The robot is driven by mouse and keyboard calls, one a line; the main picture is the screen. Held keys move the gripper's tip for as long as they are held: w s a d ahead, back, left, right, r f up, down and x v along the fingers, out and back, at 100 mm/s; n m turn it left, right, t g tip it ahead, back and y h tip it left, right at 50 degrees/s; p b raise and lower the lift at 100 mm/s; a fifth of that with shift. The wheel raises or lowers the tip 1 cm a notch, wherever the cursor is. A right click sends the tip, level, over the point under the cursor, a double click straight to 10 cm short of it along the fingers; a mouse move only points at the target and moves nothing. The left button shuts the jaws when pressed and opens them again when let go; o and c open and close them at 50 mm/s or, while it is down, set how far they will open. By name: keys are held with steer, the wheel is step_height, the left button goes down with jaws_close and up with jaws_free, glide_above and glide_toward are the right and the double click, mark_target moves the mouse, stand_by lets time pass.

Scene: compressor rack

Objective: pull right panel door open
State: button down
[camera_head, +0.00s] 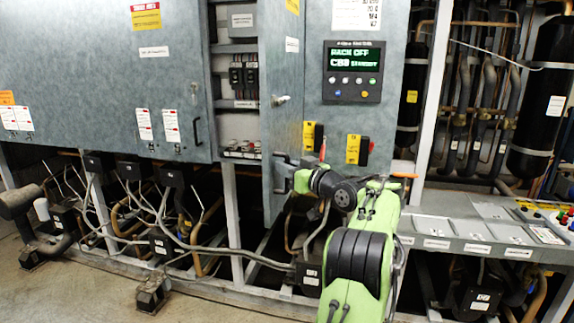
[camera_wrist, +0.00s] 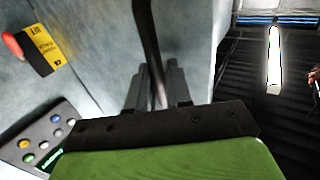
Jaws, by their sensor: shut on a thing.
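The right panel door (camera_head: 281,70) is a grey metal door, seen at a slant and narrow in the head view. It stands partly open, with cabinet interior showing to its left. Its dark bar handle (camera_wrist: 148,40) shows in the wrist view. My gripper (camera_head: 284,173) is at the lower part of this door. In the wrist view my gripper (camera_wrist: 160,88) has its two dark fingers on either side of the handle, shut on it. The wrist view shows the grey door surface (camera_wrist: 195,40) behind the handle.
A control panel with a lit display (camera_head: 352,72) is right of the door, above yellow-labelled switches (camera_head: 357,150). The closed left door (camera_head: 150,80) has its own handle (camera_head: 197,130). Breakers (camera_head: 243,76) show in the gap. Pipes and a frame lie below.

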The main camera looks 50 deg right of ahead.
steer(key=shift+r, duration=0.25)
steer(key=c, duration=1.4)
jaws_free()
steer(key=shift+o, duration=0.9)
steer(key=shift+w+d+f, duration=0.1)
steer(key=shift+d+f, duration=0.05)
steer(key=b+v, duration=0.3)
steer(key=v, duration=1.2)
steer(key=shift+s+b, duration=0.35)
steer(key=shift+s, duration=0.05)
